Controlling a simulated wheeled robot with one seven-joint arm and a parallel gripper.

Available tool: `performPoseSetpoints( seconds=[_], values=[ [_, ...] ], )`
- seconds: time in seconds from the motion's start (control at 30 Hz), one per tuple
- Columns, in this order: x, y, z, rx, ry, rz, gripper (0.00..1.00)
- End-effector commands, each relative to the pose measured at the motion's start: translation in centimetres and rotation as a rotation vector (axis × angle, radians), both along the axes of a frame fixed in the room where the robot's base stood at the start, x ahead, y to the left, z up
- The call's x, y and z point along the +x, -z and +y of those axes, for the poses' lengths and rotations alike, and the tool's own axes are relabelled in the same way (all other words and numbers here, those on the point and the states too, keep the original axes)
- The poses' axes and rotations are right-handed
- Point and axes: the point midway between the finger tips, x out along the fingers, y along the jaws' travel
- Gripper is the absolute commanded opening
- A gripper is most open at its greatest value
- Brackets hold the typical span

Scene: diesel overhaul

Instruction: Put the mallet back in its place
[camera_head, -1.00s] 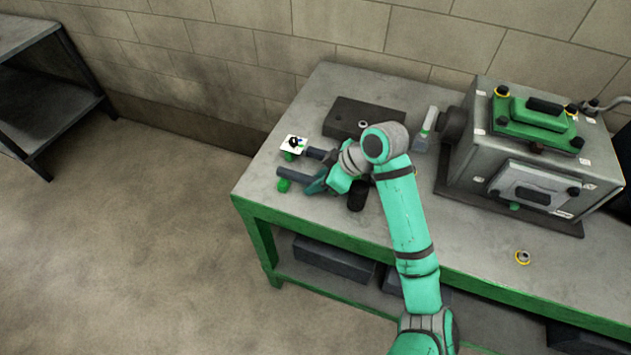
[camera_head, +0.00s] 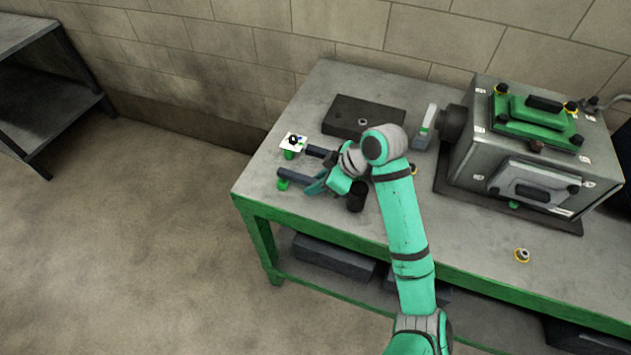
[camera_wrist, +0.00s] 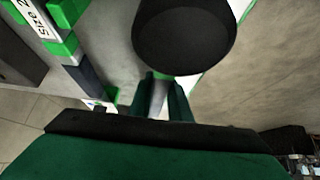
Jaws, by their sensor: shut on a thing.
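The mallet shows in the head view as a black cylindrical head (camera_head: 356,197) beside my wrist, over the left part of the bench. In the wrist view its black head (camera_wrist: 183,35) is large, just beyond my fingertips. My gripper (camera_head: 318,186) is low over the bench's left end, partly hidden by my own wrist. In the wrist view my gripper (camera_wrist: 163,92) has both fingers closed around a narrow pale piece below the head, apparently the handle. Most of the handle is hidden. I cannot tell whether the mallet touches the bench.
Dark bars on green supports (camera_head: 283,184) and a white marked card (camera_head: 293,141) lie close to my gripper. A dark plate (camera_head: 363,117) lies behind. A large grey machine box (camera_head: 525,160) fills the bench's right side. The bench front (camera_head: 470,230) is mostly clear.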

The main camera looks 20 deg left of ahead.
Motion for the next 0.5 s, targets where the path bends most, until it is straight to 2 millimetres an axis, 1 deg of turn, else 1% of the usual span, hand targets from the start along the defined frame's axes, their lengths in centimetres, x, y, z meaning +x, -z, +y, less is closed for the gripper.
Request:
performPoseSetpoints(
  seconds=[0.3,0.33,0.37,0.4,0.5],
  values=[
    [-0.01,1.06,0.0,0.0,0.001,-0.001,0.0],
    [0.01,1.03,-0.01,0.0,0.001,-0.001,0.22],
    [0.01,1.01,-0.01,0.0,0.0,-0.001,0.29],
    [0.01,1.01,-0.01,0.0,0.0,-0.001,0.39],
    [0.0,1.02,0.0,0.0,0.001,-0.001,0.39]
  ],
)
